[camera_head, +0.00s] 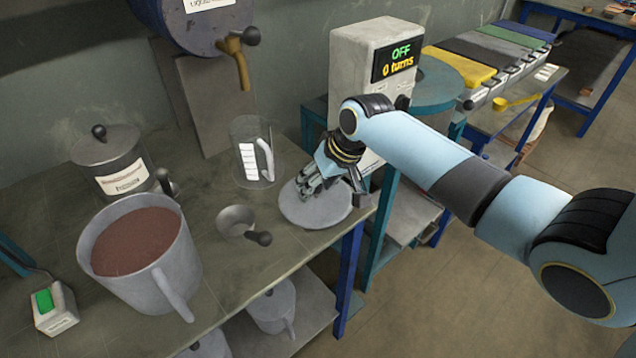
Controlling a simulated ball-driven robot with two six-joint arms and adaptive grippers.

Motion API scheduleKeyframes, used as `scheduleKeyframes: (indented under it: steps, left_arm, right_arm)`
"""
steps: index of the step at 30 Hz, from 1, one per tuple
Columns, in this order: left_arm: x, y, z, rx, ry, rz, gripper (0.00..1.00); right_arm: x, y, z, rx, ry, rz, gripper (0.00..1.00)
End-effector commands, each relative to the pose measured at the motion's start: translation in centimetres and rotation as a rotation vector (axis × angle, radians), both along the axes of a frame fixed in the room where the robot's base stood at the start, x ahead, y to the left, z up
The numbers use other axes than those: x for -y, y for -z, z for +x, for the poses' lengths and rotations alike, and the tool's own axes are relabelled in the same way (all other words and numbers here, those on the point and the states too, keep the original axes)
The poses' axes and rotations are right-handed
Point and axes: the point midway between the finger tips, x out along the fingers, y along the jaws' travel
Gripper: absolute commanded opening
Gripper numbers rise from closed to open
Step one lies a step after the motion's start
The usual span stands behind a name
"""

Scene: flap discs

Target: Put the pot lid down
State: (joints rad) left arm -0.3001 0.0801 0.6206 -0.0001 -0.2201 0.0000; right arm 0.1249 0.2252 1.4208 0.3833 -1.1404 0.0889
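The pot lid (318,212) is a flat grey disc at the right end of the workbench, close to its front edge. It looks level and low over the bench top; I cannot tell whether it touches. My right gripper (308,188) points down at the lid's middle, with its fingers at the lid. Its fingers hide any knob, so I cannot tell whether they are closed on it. A large grey pot (170,265), open and filled with reddish-brown material, stands at the front left. My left gripper is not in view.
A lidded labelled pot (118,172) is at the back left. A machine (360,60) reading "OFF, 0 turns" stands behind my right gripper.

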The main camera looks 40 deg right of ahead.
Motion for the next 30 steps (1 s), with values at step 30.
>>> scheduleKeyframes:
  steps: [30]
  left_arm:
    - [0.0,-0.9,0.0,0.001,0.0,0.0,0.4]
  right_arm:
    - [1.6,-11.2,-4.8,0.0,0.0,0.0,0.49]
